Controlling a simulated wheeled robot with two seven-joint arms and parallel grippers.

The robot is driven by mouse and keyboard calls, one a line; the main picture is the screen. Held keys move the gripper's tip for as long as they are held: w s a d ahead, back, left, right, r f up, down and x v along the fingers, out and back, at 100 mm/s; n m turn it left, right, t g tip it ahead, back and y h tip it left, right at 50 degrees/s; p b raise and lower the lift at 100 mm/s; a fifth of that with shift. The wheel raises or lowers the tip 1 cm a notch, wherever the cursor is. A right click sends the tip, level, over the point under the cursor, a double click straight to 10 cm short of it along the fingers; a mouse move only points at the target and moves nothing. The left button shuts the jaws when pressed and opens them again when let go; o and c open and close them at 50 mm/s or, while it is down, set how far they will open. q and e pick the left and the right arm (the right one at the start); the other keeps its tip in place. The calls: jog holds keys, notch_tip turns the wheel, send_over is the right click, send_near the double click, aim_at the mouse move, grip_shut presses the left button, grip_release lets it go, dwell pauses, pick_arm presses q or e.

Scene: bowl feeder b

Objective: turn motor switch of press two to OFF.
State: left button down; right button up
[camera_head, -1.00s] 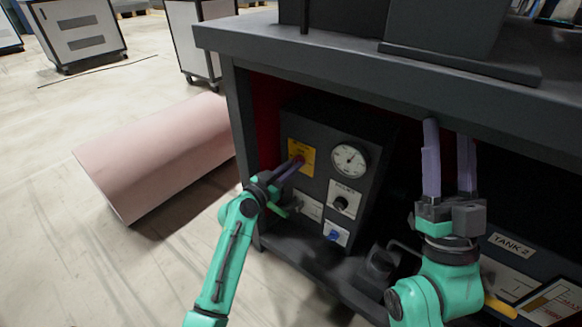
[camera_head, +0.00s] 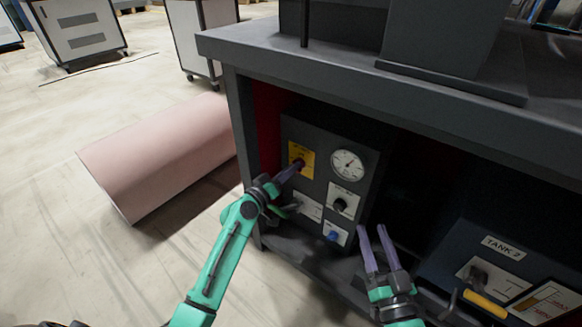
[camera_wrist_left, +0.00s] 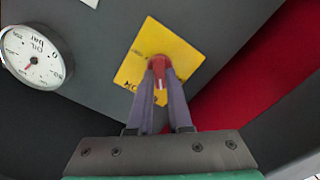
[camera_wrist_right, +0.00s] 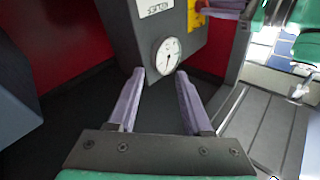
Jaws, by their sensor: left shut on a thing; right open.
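The motor switch is a red knob (camera_wrist_left: 158,68) on a yellow plate (camera_wrist_left: 180,52) at the upper left of a dark control box. In the head view the yellow plate (camera_head: 299,152) is partly covered by my left gripper (camera_head: 298,166). In the left wrist view my left gripper (camera_wrist_left: 160,75) is shut on the red knob, one finger on each side of it. Lettering on the plate is partly hidden by the fingers. My right gripper (camera_head: 372,230) is open and empty, low in front of the box and to its right.
The box carries a round gauge (camera_head: 347,164), a black knob (camera_head: 340,204) and a blue knob (camera_head: 333,235). The dark bench top (camera_head: 300,52) overhangs it. A Tank 2 panel (camera_head: 500,250) stands to the right. A pink roll (camera_head: 160,155) lies on the floor at left.

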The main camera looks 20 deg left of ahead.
pick_arm(q)
jog(key=shift+a+f+n+p, duration=0.1)
jog(key=shift+n+p, duration=0.55)
jog(key=shift+n, duration=1.9)
jog(key=shift+f+n+p, duration=0.1)
jog(key=shift+n+p, duration=0.5)
jog(key=shift+n, duration=1.95)
pick_arm(e)
jog(key=s+f+g, duration=0.3)
jog(key=s+f, duration=0.2)
jog(key=f, duration=0.3)
jog(key=s+a+f+g+h, duration=0.1)
jog(key=s+f+g, duration=0.2)
jog(key=s+f, duration=0.3)
jog(key=shift+f+m, duration=0.3)
jog(key=shift+f, duration=0.6)
pick_arm(q)
jog(key=c, duration=0.8)
grip_release()
jog(key=shift+c, duration=0.2)
jog(key=v, duration=1.4)
jog(key=shift+s, duration=0.25)
pick_arm(e)
jog(key=shift+s+f, duration=0.1)
